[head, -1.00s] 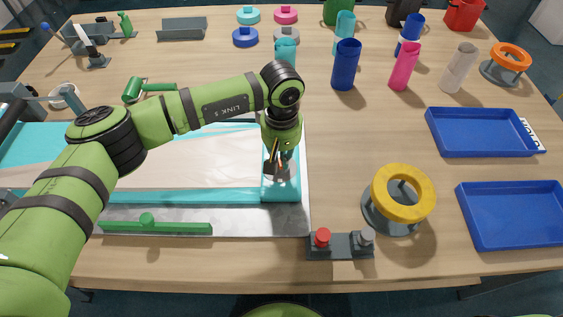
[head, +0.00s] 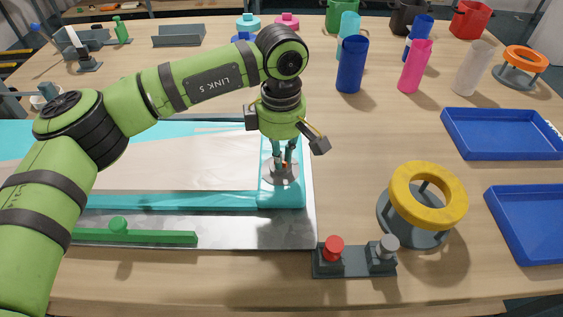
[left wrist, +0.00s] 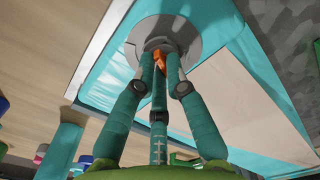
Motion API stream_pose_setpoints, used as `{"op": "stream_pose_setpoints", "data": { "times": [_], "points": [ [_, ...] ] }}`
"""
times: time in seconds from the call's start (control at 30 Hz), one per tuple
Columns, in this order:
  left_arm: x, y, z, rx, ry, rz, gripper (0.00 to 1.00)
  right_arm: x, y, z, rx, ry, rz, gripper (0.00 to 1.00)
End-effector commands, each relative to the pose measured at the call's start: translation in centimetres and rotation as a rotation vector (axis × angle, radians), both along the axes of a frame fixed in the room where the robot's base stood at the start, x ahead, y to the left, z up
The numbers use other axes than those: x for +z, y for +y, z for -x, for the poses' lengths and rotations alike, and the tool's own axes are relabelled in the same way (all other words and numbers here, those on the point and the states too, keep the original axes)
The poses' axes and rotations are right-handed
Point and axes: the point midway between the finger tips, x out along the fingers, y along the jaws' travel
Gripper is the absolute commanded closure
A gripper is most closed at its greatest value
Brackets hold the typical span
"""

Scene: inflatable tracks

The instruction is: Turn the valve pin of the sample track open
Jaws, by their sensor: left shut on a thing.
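The sample track (head: 150,200) is a white and teal inflatable sheet lying on a metal plate. A round grey valve plate (head: 268,176) sits at its right end; it also shows in the left wrist view (left wrist: 195,30). A small orange valve pin (left wrist: 159,60) stands at its middle. My left gripper (head: 284,162) points down over the valve, its teal fingers closed around the pin. The fingers also show in the left wrist view (left wrist: 160,72) and hide part of the pin. My right gripper is in neither view.
A green bar (head: 135,237) lies along the track's front edge. A red and grey button box (head: 355,262) and a yellow ring on a stand (head: 428,195) are to the right. Blue trays (head: 500,135) lie farther right. Several cups stand behind.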

Motion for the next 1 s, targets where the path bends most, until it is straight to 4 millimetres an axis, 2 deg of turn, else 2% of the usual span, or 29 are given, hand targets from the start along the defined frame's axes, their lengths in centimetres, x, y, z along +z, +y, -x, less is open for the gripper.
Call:
{"op": "stream_pose_setpoints", "data": {
  "times": [0.03,0.1,0.5,1.0],
  "points": [
    [-0.3,0.0,-0.1,0.04,-0.004,0.0,1.0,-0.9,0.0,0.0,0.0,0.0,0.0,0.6],
    [-0.2,0.0,-0.1,0.098,-0.004,0.0,1.0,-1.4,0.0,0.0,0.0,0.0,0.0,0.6],
    [0.0,0.1,-0.1,0.331,-0.003,0.0,1.0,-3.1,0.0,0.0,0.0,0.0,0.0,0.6],
    [0.2,0.2,-0.1,0.39,-0.003,0.001,1.0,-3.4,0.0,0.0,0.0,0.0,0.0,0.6]
  ]
}}
